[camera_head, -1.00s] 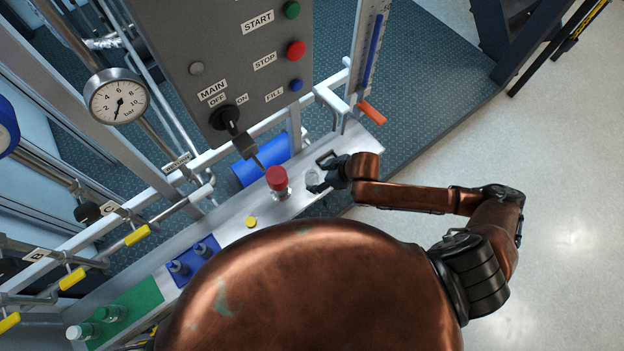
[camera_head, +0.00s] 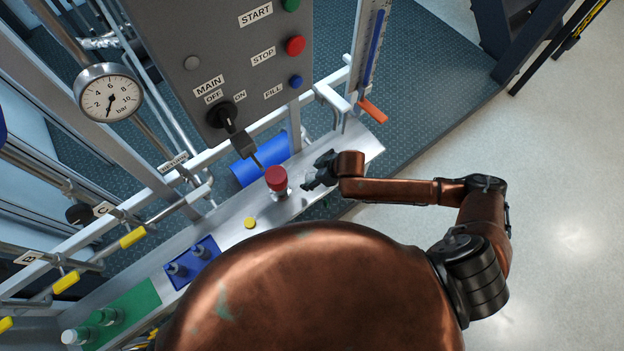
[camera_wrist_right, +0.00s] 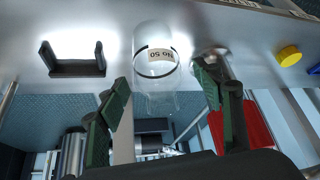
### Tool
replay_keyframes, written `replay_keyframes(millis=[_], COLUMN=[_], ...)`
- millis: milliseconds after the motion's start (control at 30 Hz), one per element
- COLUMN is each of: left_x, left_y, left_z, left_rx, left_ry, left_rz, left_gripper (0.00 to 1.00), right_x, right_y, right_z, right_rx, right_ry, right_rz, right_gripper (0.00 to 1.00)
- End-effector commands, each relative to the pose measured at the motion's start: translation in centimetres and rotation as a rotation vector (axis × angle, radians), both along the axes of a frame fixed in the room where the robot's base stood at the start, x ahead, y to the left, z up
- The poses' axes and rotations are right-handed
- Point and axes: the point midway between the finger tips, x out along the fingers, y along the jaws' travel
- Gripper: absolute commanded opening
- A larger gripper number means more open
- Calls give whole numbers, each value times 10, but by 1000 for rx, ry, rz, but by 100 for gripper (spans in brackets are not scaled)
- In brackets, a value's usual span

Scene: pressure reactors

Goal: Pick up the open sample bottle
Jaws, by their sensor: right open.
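In the head view the bottle (camera_head: 308,182) is small and partly hidden by my right gripper (camera_head: 318,172). In the wrist view the dark green finger pads of my right gripper (camera_wrist_right: 161,90) are apart, one on each side of the bottle. Gaps show between pads and glass; I cannot tell if either touches. My left gripper is not in view.
A red-topped fitting (camera_head: 276,178) stands close left of the bottle. A yellow cap (camera_head: 250,222), a blue rack (camera_head: 180,285) and a green mat (camera_head: 128,311) lie further left on the shelf (camera_head: 224,230). A dark bracket (camera_wrist_right: 75,68) is beside the bottle.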

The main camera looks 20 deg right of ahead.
Motion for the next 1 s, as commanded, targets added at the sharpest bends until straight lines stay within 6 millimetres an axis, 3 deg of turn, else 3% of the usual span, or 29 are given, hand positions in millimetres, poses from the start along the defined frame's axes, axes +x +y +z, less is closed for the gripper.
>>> replay_keyframes(millis=[67, 733, 1000], left_x=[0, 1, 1], left_y=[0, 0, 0], left_z=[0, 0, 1], left_rx=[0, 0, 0], left_ry=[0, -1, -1], left_rz=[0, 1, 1], left_gripper=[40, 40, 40], right_x=[0, 0, 0], right_y=[0, 0, 0], right_z=[0, 0, 1], right_rx=[0, 0, 1], right_ry=[0, 0, -1], right_rz=[0, 0, 0], right_gripper=[61, 14, 13])
